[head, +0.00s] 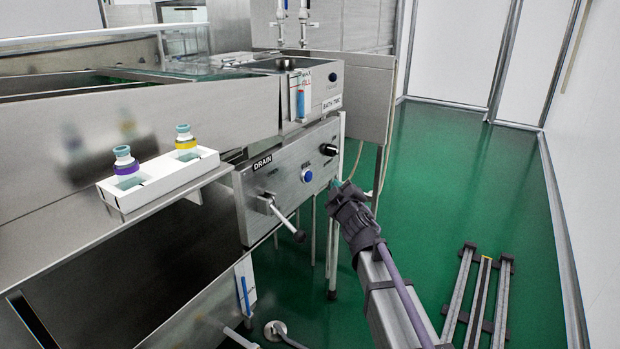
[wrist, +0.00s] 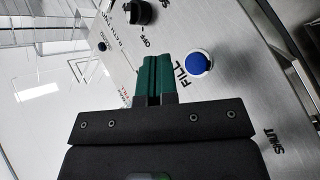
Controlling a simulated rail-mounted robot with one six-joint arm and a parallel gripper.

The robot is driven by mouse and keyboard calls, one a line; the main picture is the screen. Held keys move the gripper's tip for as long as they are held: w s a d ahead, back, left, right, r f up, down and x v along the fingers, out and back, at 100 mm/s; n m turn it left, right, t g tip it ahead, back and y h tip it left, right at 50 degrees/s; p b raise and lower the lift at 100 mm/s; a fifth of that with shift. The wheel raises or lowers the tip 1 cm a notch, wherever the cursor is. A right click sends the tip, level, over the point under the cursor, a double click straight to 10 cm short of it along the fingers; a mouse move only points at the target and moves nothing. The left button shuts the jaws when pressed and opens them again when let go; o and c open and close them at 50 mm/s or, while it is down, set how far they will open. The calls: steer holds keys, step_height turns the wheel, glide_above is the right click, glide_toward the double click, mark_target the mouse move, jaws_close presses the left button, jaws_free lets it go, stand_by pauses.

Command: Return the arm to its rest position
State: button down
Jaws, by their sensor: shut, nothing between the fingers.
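My gripper (head: 336,184) is at the end of my arm in the middle of the head view, close to the front panel of the washer (head: 280,185). In the wrist view my gripper (wrist: 152,72) shows green fingers pressed together with nothing between them. The fingertips are near the blue FILL button (wrist: 200,63) and the black knob (wrist: 140,12). Whether they touch the panel, I cannot tell. The blue button also shows in the head view (head: 307,175), left of the gripper, with the black knob (head: 328,149) above it.
A drain lever (head: 285,219) sticks out of the panel left of my arm. A white tray (head: 150,195) with two capped bottles (head: 186,143) stands on the shelf at left. Floor rails (head: 480,300) lie at lower right. Green floor (head: 460,170) to the right is open.

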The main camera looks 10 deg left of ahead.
steer(key=s+d+f+m+g+h, duration=0.8)
steer(key=s+d+f+m+h, duration=0.1)
steer(key=d+f, duration=0.35)
steer(key=s+d+f+m+g+y, duration=0.1)
steer(key=s+d+f+m+g, duration=0.15)
steer(key=s, duration=0.55)
steer(key=s+d+f+m+g+y+p, duration=0.1)
steer(key=s+d+g, duration=0.25)
steer(key=s, duration=0.45)
steer(key=s+d+f+m+g+y, duration=0.1)
steer(key=s+d+m+g, duration=0.2)
steer(key=s, duration=0.4)
step_height(320, 180, up, 33)
steer(key=n+p, duration=0.1)
steer(key=p, duration=3.2)
steer(key=shift+a+r+n+g+p, duration=0.2)
steer(key=shift+a+n+g+p, duration=0.1)
steer(key=shift+a+n+p, duration=0.1)
steer(key=shift+w, duration=0.1)
